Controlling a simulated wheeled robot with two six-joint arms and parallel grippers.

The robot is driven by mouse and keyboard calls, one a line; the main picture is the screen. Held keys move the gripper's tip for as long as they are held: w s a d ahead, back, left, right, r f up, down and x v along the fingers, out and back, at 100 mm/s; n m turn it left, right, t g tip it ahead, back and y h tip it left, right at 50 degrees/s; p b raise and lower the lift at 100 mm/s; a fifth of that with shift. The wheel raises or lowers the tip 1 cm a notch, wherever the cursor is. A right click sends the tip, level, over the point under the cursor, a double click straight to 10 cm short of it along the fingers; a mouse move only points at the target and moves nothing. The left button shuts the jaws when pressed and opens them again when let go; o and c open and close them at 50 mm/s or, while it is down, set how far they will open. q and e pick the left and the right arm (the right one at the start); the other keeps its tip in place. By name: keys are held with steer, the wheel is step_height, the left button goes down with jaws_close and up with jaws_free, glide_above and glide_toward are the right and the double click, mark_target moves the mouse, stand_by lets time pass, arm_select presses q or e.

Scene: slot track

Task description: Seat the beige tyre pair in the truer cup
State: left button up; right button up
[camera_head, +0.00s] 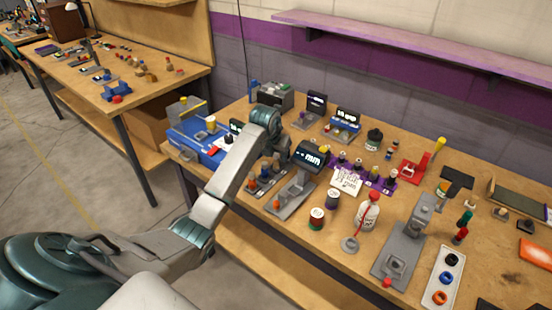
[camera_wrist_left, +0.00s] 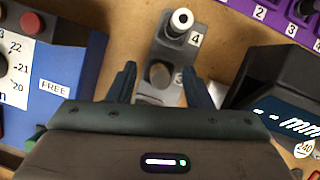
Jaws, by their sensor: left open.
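My left gripper (camera_head: 279,156) is open, pointing down over a grey rack (camera_head: 262,190) of small pegs. In the left wrist view its fingers (camera_wrist_left: 159,72) are spread on either side of a dark grey peg at place 3 (camera_wrist_left: 160,73), with nothing gripped. A pale ring-topped piece (camera_wrist_left: 181,19), perhaps the beige tyre pair, stands upright at place 4, just beyond the fingers. The grey machine with a column (camera_head: 421,213) at the right looks like the truer, with a small cup (camera_head: 396,264) on its base. My right gripper is out of view.
A blue box (camera_head: 192,133) stands left of the gripper and shows in the wrist view (camera_wrist_left: 58,80). A display gauge (camera_head: 309,155) stands close on the right. A purple numbered rack, paint pots (camera_head: 317,218) and a white bottle (camera_head: 367,212) lie between gripper and column machine.

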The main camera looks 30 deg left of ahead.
arm_select(q)
steer(key=shift+w+f, duration=0.2)
steer(key=shift+f, duration=0.4)
jaws_close()
steer(key=shift+r, duration=0.1)
